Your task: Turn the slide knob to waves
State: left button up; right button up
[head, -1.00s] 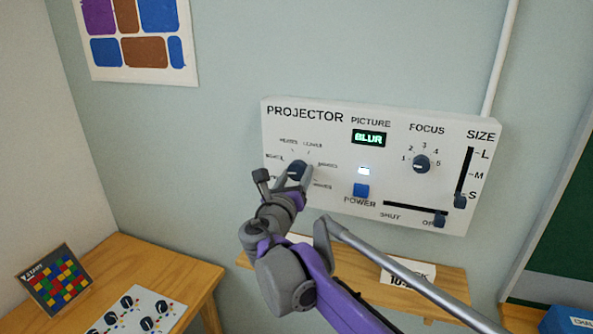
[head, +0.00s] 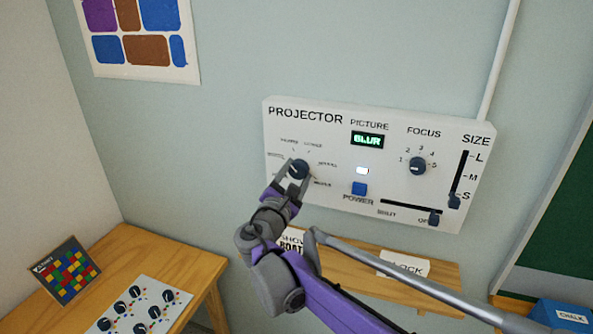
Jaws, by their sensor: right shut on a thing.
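The slide knob (head: 298,168) is a dark round knob at the left of the white projector panel (head: 320,120) on the wall. Small labels ring it, too blurred to read surely, and its pointer direction is unclear. My right gripper (head: 299,174) reaches up from below and is shut on the knob, one finger on its left and one on its right. The wrist hides the panel's lower left edge. My left gripper is not in view.
The panel also holds a lit "BLUR" display (head: 368,140), a focus knob (head: 418,166), a blue power button (head: 359,189), a size slider (head: 454,201) and a shutter slider (head: 435,218). A wooden shelf (head: 350,277) is below; a table (head: 190,262) stands left.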

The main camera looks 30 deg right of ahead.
jog(key=m, duration=0.5)
jog(key=shift+g+h, duration=0.3)
jog(key=m, duration=0.6)
jog(key=shift+w+a+g, duration=0.1)
jog(key=shift+g, duration=0.2)
jog(key=m, duration=0.4)
jog(key=shift+r+m+g, duration=0.1)
jog(key=shift+m+g, duration=0.3)
jog(key=m, duration=0.5)
jog(key=shift+m, duration=0.3)
jog(key=m, duration=0.3)
jog(key=shift+r+g, duration=0.1)
jog(key=shift+g, duration=0.2)
jog(key=m+y, duration=0.1)
jog(key=m, duration=0.8)
jog(key=shift+m+y, duration=0.3)
jog(key=shift+m, duration=0.1)
jog(key=o, duration=1.4)
jog(key=shift+r, duration=0.1)
